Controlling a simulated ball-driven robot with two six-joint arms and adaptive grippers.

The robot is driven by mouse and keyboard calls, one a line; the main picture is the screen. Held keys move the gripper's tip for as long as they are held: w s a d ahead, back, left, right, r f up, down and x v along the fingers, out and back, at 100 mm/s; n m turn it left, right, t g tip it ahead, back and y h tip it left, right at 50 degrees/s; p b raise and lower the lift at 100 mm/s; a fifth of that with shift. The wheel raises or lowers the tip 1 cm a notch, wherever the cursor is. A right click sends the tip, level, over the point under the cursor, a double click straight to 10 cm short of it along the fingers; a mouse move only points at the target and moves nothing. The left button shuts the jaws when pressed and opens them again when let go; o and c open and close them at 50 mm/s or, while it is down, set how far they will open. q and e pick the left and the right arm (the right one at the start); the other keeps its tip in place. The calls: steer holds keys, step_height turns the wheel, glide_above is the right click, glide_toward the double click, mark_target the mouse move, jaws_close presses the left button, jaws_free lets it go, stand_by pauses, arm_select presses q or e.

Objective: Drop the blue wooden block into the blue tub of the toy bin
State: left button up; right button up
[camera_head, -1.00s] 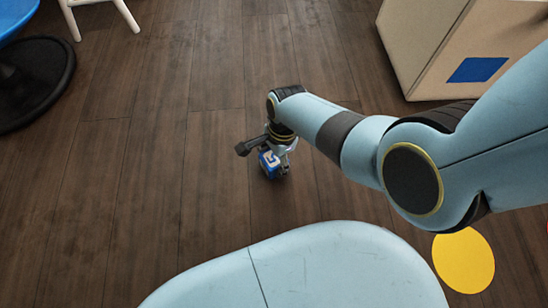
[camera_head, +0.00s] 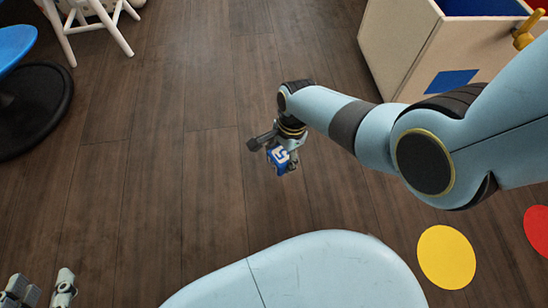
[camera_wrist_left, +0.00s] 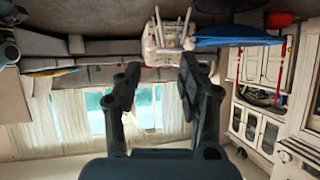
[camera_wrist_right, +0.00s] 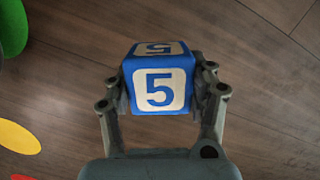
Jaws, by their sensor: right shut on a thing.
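The blue wooden block (camera_head: 279,157), with a white face and a blue 5, is in my right gripper (camera_head: 283,150), above the floor. In the right wrist view the block (camera_wrist_right: 160,92) sits between both fingers of the right gripper (camera_wrist_right: 163,85), which touch its sides. The toy bin (camera_head: 405,50) is a pale box at the upper right of the head view, with a blue square on its side. A blue tub (camera_head: 482,6) shows partly at its top, cut by the frame. My left gripper (camera_head: 38,290) is at the bottom left; its fingers (camera_wrist_left: 158,80) stand apart, empty.
A yellow disc (camera_head: 447,257) and a red disc (camera_head: 538,230) lie on the floor at the right. A white chair (camera_head: 92,25) and a blue seat (camera_head: 14,45) on a black base are at the left. The wooden floor between is clear.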

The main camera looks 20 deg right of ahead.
arm_select(q)
steer(key=shift+w+a+r+g+p, duration=0.2)
steer(key=shift+r+g+p, duration=0.15)
steer(key=shift+g+p, duration=0.6)
steer(key=shift+w+a+r+g+p, duration=0.15)
steer(key=shift+r+g+p, duration=0.25)
steer(key=shift+g, duration=0.85)
arm_select(e)
steer(key=d+r, duration=0.4)
steer(key=d, duration=0.2)
steer(key=shift+w+d, duration=0.4)
steer(key=shift+w, duration=0.05)
